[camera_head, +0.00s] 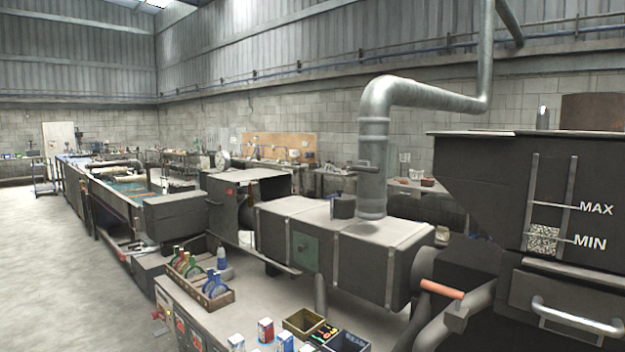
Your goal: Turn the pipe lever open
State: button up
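An orange bar (441,289), which looks like the pipe lever, lies close to level at the lower right. It sits beside a grey pipe (480,296) between the dark machine box and the hopper. Its mounting is too small to make out, and I cannot tell whether its position is open or shut. A smaller grey handle (362,168) sticks out from the tall metal duct (373,150). My gripper is not in view.
A dark hopper (490,190) marked MAX and MIN stands at right, with a metal handle (575,318) below. Floor (60,270) is clear at left.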

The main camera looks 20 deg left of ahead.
aim_at(355, 167)
jog(key=u, duration=0.85)
